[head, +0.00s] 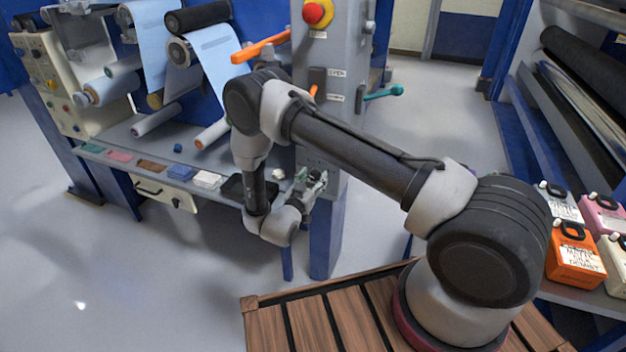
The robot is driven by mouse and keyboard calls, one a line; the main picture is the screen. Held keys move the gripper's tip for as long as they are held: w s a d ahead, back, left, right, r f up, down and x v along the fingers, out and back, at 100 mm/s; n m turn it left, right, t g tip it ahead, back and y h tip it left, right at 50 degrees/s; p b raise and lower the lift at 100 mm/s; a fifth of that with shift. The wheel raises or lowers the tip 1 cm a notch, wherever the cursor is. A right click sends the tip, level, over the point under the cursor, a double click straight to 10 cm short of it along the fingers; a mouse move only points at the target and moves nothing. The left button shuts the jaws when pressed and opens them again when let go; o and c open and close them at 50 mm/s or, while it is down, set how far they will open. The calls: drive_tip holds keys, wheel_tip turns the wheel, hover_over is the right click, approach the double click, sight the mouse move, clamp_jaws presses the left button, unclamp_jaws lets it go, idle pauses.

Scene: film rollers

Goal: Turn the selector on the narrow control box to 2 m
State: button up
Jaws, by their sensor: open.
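The narrow control box (340,50) is a tall grey column in the middle of the head view. It bears a red knob on a yellow base (318,13), an orange lever (262,46), a teal-handled lever (384,92) and a dark switch with an orange handle (316,82). Small labels sit beside the switch, too small to read for certain. My gripper (314,184) is at the lower face of this column, open, its fingers pointing right. My own wrist partly hides that part, and I cannot make out the selector or its setting.
A roller machine with blue film (222,70) and a grey shelf of small coloured blocks (180,172) stand left. A beige panel with buttons (50,80) is at far left. Labelled containers, one orange (574,262), stand at right. The floor (140,260) at left is clear.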

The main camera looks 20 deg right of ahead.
drive_tip(key=shift+d, duration=0.1)
drive_tip(key=c, duration=1)
drive_tip(key=shift+m, duration=0.3)
drive_tip(key=m, duration=0.3)
drive_tip(key=shift+m, duration=0.4)
drive_tip(key=m, duration=0.4)
drive_tip(key=shift+m, duration=0.3)
drive_tip(key=m, duration=0.8)
drive_tip(key=shift+m, duration=0.5)
